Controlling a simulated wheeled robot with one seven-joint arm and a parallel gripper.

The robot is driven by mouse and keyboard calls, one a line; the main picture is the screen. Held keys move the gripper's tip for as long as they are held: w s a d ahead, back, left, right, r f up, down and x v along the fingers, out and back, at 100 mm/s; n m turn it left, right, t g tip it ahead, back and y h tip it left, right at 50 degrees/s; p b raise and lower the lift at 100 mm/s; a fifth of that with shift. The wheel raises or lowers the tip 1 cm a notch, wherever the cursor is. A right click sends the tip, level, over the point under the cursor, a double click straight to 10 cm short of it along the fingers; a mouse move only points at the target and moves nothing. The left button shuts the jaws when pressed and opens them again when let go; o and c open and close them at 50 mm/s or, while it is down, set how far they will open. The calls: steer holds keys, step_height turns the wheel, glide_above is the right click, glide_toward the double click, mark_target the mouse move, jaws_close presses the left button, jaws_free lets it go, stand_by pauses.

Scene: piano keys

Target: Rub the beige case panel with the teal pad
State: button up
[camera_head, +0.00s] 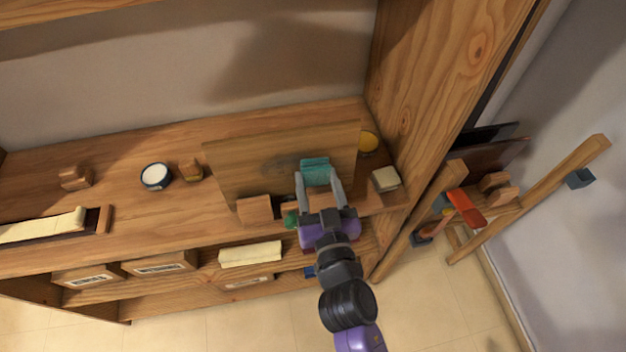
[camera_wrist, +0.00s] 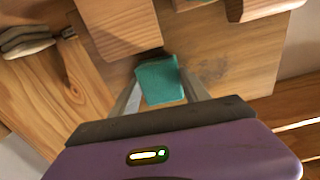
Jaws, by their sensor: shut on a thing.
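The beige case panel (camera_head: 235,168) is a broad wooden board tilted on the shelf, with a dark grey smudge on its face left of the pad. In the wrist view the panel (camera_wrist: 250,50) lies behind the pad, and the smudge shows to the pad's right. My gripper (camera_head: 316,180) is shut on the teal pad (camera_head: 316,166), with one finger on each side. The wrist view shows the pad (camera_wrist: 159,82) between the fingers, in front of the panel. I cannot tell whether the pad touches the panel. The pad and fingers hide part of the panel.
Wooden blocks, one of them a block (camera_head: 254,209), stand at the panel's lower edge. A white-topped tin (camera_head: 155,176) stands left.

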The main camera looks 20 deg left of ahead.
steer(key=shift+r, duration=0.6)
steer(key=shift+s+a+f+b, duration=0.25)
steer(key=shift+s+a+b, duration=0.15)
steer(key=shift+a+b, duration=0.4)
steer(key=shift+s+a+r+b, duration=0.2)
steer(key=shift+s+a+b, duration=0.3)
steer(key=shift+a+b, duration=0.45)
steer(key=b, duration=0.1)
steer(key=s+a+b, duration=0.1)
steer(key=shift+s+a+f+b, duration=0.1)
steer(key=shift+a+f+b, duration=0.1)
steer(key=shift+a+b, duration=0.15)
steer(key=shift+s+a+r+b, duration=0.15)
steer(key=shift+s+a+b, duration=0.25)
steer(key=shift+b, duration=0.2)
